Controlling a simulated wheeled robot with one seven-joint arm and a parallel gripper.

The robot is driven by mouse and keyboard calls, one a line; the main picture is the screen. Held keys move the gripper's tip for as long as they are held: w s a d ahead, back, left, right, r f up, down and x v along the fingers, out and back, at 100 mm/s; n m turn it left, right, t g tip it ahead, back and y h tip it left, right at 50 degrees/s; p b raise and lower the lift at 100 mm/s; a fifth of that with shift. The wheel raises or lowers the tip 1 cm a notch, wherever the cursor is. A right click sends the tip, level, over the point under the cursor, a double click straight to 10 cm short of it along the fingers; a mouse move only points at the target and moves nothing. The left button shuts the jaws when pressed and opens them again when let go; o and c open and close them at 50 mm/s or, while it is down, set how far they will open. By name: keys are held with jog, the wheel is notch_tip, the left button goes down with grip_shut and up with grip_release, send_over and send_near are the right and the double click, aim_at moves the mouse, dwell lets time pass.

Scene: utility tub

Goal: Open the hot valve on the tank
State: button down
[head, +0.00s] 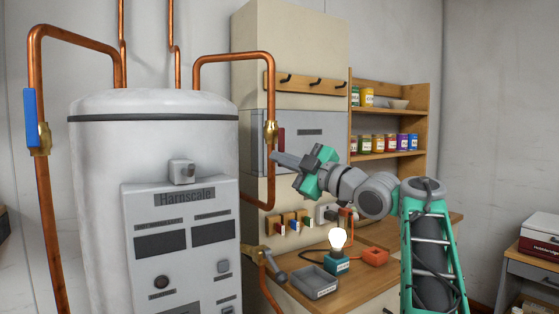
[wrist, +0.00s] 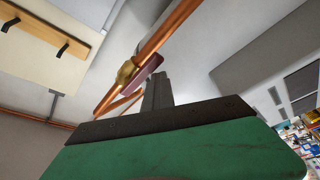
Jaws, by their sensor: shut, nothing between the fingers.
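The white tank (head: 150,150) stands at the left of the head view with copper pipes. On its right pipe is a brass valve (head: 270,133) with a red lever (head: 281,138). The wrist view shows the brass valve body (wrist: 125,72) and the dark red lever (wrist: 147,70) just past my fingers. My gripper (head: 276,157) is shut and empty, its tip close to the lever's lower end. I cannot tell whether it touches; it also shows in the wrist view (wrist: 157,86).
A blue-handled valve (head: 30,118) is on the tank's left pipe. A wooden bench (head: 350,297) below my arm holds a grey tray (head: 315,284) and a lit lamp (head: 337,250). A shelf (head: 390,155) with jars stands behind my arm.

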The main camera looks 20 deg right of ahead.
jog(key=shift+w+d+f, duration=0.1)
jog(key=shift+d+f, duration=0.1)
jog(key=shift+d, duration=0.05)
